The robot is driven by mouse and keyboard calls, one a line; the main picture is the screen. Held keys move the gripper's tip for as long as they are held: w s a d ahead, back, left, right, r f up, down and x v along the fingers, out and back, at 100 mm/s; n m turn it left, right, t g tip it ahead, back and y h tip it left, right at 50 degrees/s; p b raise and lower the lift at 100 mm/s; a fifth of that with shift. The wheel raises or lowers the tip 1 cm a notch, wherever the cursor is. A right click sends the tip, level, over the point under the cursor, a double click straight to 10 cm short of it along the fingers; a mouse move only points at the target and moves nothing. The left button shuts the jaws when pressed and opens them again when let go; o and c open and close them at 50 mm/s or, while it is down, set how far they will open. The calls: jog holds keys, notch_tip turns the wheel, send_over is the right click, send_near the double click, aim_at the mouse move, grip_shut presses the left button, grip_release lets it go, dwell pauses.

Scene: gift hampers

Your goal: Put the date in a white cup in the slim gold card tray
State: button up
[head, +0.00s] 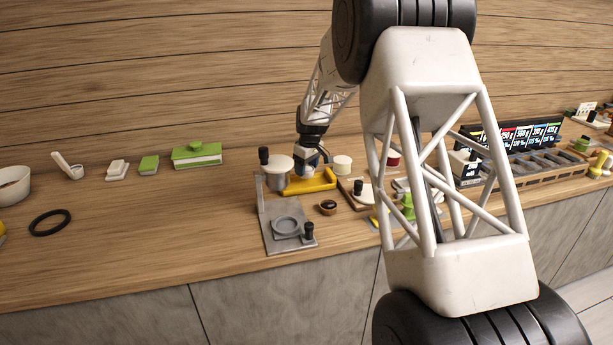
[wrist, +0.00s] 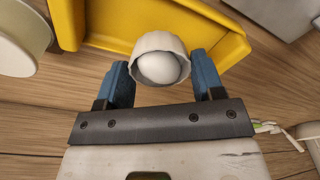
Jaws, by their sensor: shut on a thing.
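My gripper (wrist: 161,66) is shut on a white fluted cup (wrist: 143,43), with one blue finger on each side of it. A smooth, pale round piece (wrist: 158,67) sits in the cup; I see no brown date in it. The slim gold card tray (wrist: 103,30) shows yellow behind and around the cup, which overlaps its near side in the wrist view. I cannot tell whether the cup touches the tray. In the head view my gripper (head: 311,160) is just above the gold tray (head: 318,181), and the cup is not clearly visible.
A cream round container (head: 342,164) stands behind the tray; a grey press-like stand (head: 279,242) is in front. A small brown bowl (head: 328,208) with a dark piece is nearby. A green box (head: 197,154) and black ring (head: 49,222) lie left. The left-middle counter is clear.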

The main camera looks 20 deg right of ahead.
aim_at(307, 169)
jog(key=shift+f, duration=0.15)
jog(key=shift+f, duration=1.65)
jog(key=shift+f, duration=0.15)
jog(key=o, duration=0.6)
jog(key=r, duration=0.4)
jog(key=s+r, duration=0.1)
jog(key=r, duration=0.7)
jog(key=shift+s+d+r, duration=0.15)
jog(key=shift+d, duration=0.25)
